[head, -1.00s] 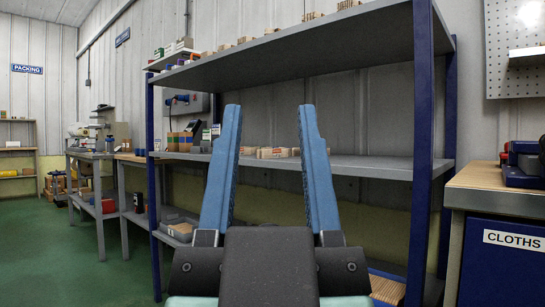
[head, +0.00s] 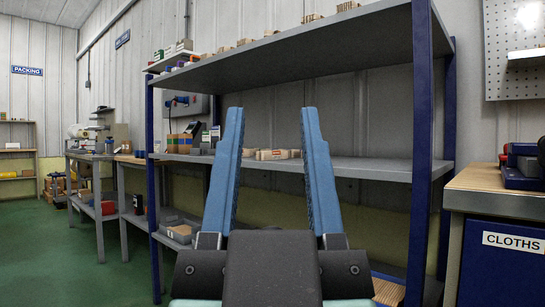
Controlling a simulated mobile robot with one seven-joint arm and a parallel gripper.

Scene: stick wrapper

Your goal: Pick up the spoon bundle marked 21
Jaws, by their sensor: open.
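My gripper (head: 270,112) is open and empty, its two blue fingers pointing up and away in front of the shelf rack. Small wooden bundles (head: 272,154) lie on the middle shelf (head: 345,168), seen between and behind the fingers. More wooden bundles (head: 311,18) stand in a row along the top shelf (head: 330,45). The marks on the bundles are too small to read, so I cannot tell which one is 21.
Blue rack posts (head: 421,150) stand at the right and left of the shelves. A wooden-topped cabinet labelled CLOTHS (head: 510,243) stands at the right. Workbenches (head: 90,160) line the left wall. Green floor (head: 60,260) is open at the left.

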